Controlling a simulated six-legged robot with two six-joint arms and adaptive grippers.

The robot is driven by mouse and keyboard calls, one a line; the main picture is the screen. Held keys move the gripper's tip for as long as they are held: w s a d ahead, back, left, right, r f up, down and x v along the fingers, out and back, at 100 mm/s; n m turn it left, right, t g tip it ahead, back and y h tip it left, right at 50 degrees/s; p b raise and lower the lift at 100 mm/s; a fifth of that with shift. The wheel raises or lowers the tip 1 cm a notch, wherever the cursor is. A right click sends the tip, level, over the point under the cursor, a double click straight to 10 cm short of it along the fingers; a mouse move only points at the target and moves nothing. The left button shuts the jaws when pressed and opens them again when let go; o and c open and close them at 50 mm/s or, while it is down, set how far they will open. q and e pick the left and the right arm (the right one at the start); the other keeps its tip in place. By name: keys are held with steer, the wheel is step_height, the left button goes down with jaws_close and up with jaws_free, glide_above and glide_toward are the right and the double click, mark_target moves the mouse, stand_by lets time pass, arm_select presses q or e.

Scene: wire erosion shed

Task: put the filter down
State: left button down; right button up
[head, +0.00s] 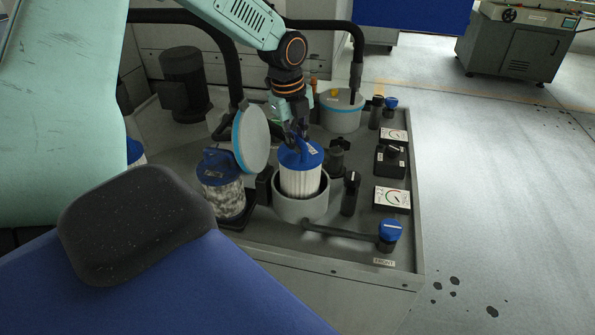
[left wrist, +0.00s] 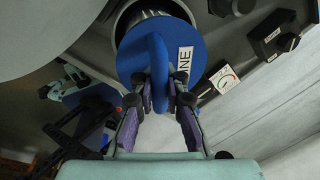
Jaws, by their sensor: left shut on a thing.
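The filter (head: 300,180) is a white pleated cylinder with a blue cap and a blue handle. It is upright, its lower part inside the open grey round housing (head: 301,209) and its upper part above the rim. Whether it touches the bottom is hidden. My left gripper (head: 297,135) is above the cap and shut on the handle. In the left wrist view the fingers of the left gripper (left wrist: 159,85) close on the handle from both sides, and the filter's blue cap (left wrist: 190,50) carries a white label. My right gripper is not in view.
A dirty filter (head: 220,187) with a blue cap stands left of the housing. A blue-rimmed round lid (head: 251,140) is open beside it. A second housing (head: 341,113) is closed behind. Gauges (head: 392,197), knobs and a pipe lie to the right and front.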

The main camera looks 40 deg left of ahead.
mark_target(298, 189)
arm_select(q)
step_height(298, 189, down, 10)
steer(key=b, duration=0.3)
steer(key=shift+w, duration=0.1)
steer(key=shift+a+f, duration=0.1)
steer(key=shift+f, duration=0.25)
step_height(298, 189, down, 4)
steer(key=shift+r+b, duration=0.1)
steer(key=shift+b, duration=0.9)
steer(key=shift+f, duration=0.2)
steer(key=c, duration=1.4)
jaws_free()
steer(key=shift+o, duration=0.2)
